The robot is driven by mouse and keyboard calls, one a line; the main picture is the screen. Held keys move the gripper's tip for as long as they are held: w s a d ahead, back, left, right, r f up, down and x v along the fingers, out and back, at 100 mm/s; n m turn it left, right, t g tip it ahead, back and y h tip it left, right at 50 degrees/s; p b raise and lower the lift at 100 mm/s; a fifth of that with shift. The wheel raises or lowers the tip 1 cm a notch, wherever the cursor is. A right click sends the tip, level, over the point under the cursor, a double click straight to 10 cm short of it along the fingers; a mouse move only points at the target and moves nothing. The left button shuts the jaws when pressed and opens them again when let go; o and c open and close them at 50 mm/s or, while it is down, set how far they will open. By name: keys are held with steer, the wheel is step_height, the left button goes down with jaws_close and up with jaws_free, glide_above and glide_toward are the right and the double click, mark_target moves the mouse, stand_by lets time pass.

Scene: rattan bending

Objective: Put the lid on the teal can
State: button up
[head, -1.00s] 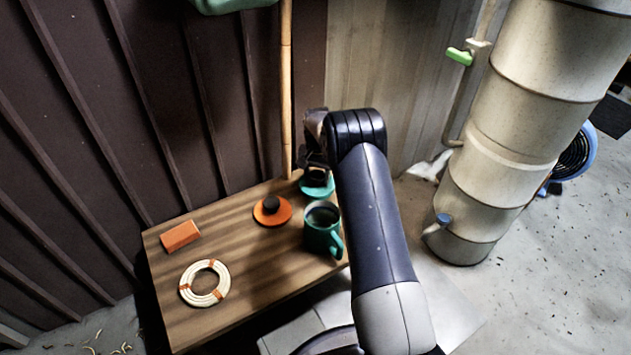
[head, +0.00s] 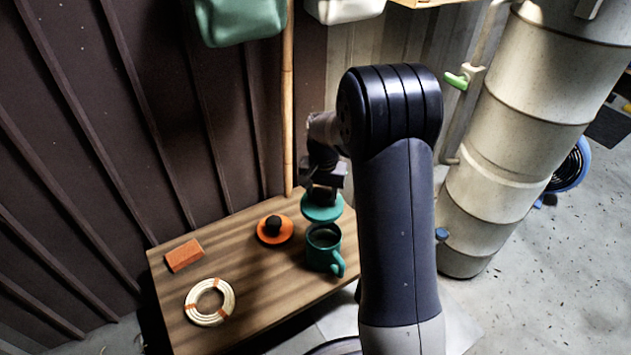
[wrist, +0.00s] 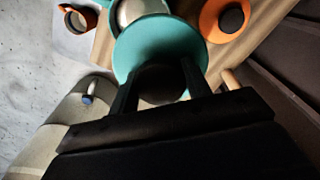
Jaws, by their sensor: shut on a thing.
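The teal can (head: 325,260) stands upright on the wooden table near its right edge, with its top open and its handle to the lower right. My gripper (head: 321,190) is shut on the round teal lid (head: 322,210) by its dark knob. The lid is held just behind the can in the head view. In the wrist view, the lid (wrist: 135,45) lies below my gripper's fingers (wrist: 160,75) and covers part of the can (wrist: 140,10), whose pale opening shows beyond it. The lid is beside the can's opening, not over it.
An orange lid (head: 268,237) with a dark knob lies left of the can on the table (head: 240,275). An orange block (head: 184,255) and a rattan coil (head: 193,310) lie further left. An orange cup (wrist: 88,17) shows in the wrist view. A bamboo pole (head: 288,110) stands behind the table.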

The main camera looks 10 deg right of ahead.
mark_target(325, 217)
steer(key=s, duration=0.1)
steer(key=s+r, duration=0.1)
steer(key=s, duration=0.2)
steer(key=shift+s+a+r, duration=0.15)
steer(key=shift+a+r, duration=0.05)
steer(key=shift+r, duration=0.05)
steer(key=shift+s+f, duration=0.1)
steer(key=shift+s, duration=0.25)
step_height(325, 217, down, 5)
steer(key=b, duration=0.4)
steer(key=shift+r, duration=0.2)
steer(key=shift+f, duration=0.7)
steer(key=shift+f+b, duration=0.5)
steer(key=shift+f, duration=0.45)
stand_by(1.4)
steer(key=o, duration=1.6)
steer(key=shift+w, duration=0.1)
steer(key=shift+o, duration=0.2)
steer(key=shift+r+p, duration=3.45)
steer(key=shift+r, duration=0.6)
